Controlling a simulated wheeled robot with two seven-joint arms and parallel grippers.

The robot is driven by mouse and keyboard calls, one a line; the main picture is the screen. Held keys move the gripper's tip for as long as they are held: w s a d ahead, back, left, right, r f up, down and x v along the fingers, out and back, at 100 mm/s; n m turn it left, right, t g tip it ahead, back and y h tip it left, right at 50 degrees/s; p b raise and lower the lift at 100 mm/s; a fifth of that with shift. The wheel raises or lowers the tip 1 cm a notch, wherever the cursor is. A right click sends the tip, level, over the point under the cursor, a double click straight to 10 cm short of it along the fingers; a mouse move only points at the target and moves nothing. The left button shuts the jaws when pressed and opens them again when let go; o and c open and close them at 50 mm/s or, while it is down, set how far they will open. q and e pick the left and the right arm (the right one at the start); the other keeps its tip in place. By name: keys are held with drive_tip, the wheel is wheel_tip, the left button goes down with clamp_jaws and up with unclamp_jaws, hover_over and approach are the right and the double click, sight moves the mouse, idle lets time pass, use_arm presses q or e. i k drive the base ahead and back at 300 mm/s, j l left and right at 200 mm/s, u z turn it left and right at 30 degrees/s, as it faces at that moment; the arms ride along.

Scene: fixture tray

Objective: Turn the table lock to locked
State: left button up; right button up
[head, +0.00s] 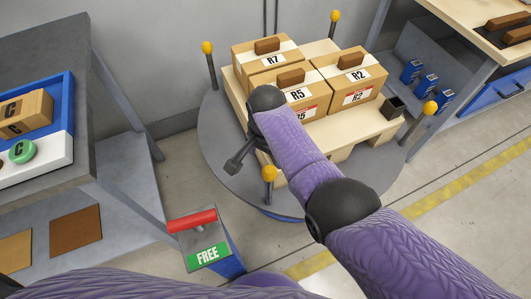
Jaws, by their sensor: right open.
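The table lock is a short post with a red lever (191,221) on top and a green plate (208,254) that reads FREE. It stands at the bottom centre-left, in front of the round grey turntable (218,125). My right gripper (231,168) is small and dark, open and empty, seen over the left part of the turntable. It is up and to the right of the red lever, apart from it. My right arm covers part of the turntable and its load. My left gripper is not in view.
A wooden pallet (345,130) on the turntable carries several cardboard boxes (350,75). Posts with yellow knobs (269,174) stand around the rim. A grey bench (75,120) is at left, with a blue tray (62,88). Another wooden-topped bench (465,22) is at upper right.

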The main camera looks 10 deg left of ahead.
sight(196, 221)
drive_tip(key=k, duration=1)
